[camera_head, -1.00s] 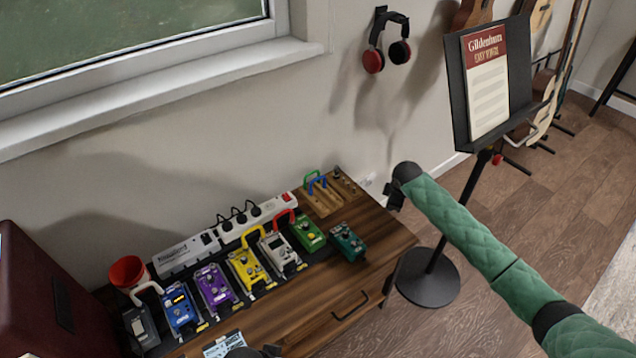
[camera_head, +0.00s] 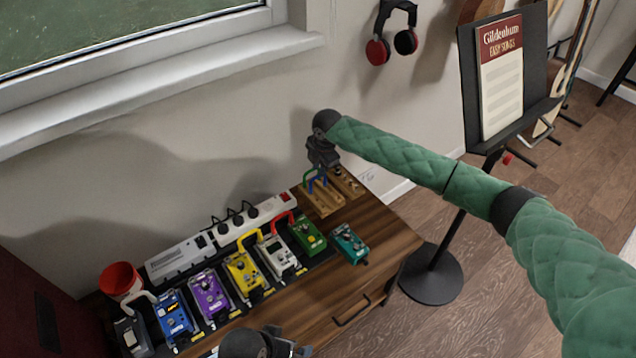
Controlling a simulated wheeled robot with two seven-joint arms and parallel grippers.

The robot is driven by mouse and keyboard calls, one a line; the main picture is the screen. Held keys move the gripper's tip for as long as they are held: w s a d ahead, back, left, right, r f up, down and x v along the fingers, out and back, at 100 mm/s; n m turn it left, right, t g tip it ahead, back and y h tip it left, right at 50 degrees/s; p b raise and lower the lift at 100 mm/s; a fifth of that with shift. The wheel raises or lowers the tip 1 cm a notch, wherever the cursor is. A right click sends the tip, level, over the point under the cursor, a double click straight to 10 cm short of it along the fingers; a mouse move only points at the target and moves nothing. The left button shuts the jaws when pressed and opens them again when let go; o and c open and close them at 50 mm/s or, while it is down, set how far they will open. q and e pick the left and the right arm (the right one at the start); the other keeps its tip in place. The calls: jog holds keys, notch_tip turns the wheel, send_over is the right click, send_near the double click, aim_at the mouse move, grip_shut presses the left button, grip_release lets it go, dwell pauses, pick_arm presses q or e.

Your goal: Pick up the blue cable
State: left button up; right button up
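The blue cable (camera_head: 308,183) is a small arch standing in the wooden holder (camera_head: 322,206) at the back right of the wooden cabinet. A green cable (camera_head: 318,173) stands right beside it, partly hidden. My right gripper (camera_head: 321,163) points down just above and behind these cables; its fingers are dark and small, and I cannot tell whether they are open or touching a cable. Part of my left gripper (camera_head: 295,352) shows at the bottom edge, over the front of the cabinet, away from the blue cable; its finger state is unclear.
Several coloured pedals stand in a row on the cabinet (camera_head: 340,285), with yellow and red cables between some. A white power strip (camera_head: 270,208) lies behind them. A red cup (camera_head: 121,281) is at left. A music stand (camera_head: 432,274) is at right.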

aim_at(316, 177)
jog(key=f, duration=0.2)
jog(key=a+f+p, duration=0.1)
jog(key=f, duration=0.3)
jog(key=shift+w+a+f, duration=0.1)
jog(key=shift+w+a, duration=0.1)
jog(key=shift+w, duration=0.05)
jog(key=shift+f, duration=0.6)
pick_arm(q)
jog(key=shift+s+a+r+y, duration=0.15)
jog(key=shift+s+a+r, duration=0.05)
jog(key=shift+a+r, duration=0.3)
jog(key=shift+s+a+r+y, duration=0.15)
jog(key=shift+a+r, duration=0.3)
jog(key=shift+r, duration=0.05)
pick_arm(e)
grip_shut()
